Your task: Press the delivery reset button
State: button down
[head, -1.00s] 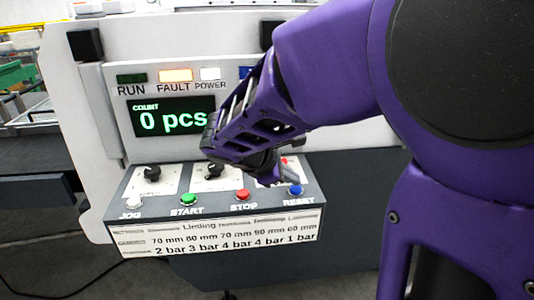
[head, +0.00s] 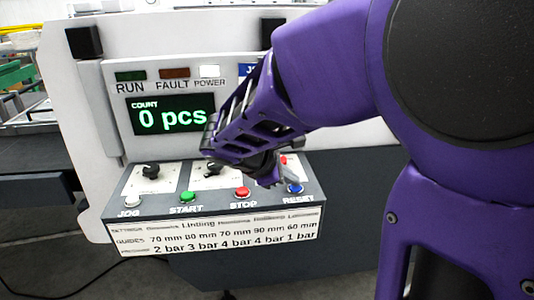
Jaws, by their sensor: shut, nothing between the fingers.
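The blue RESET button (head: 295,188) sits at the right end of the button row on the sloped control panel (head: 215,200). My purple gripper (head: 294,180) reaches in from the upper right, with its fingertips just above and behind the blue button. The fingers look shut with nothing between them. I cannot tell whether the tips touch the button. The FAULT lamp (head: 175,73) is dark, and the POWER lamp (head: 209,71) is white. The count display (head: 172,116) reads 0 pcs.
A red STOP button (head: 242,193), green START button (head: 187,197) and white JOG button (head: 132,202) line the panel to the left. Black knobs (head: 150,170) stand behind them. A red part shows just behind my fingers. My arm covers the panel's upper right.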

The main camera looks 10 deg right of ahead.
aim_at(291, 189)
jog(key=shift+r+p, duration=0.8)
jog(key=shift+r, duration=0.1)
notch_tip(291, 189, up, 5)
jog(key=p, duration=0.4)
dwell(0.4)
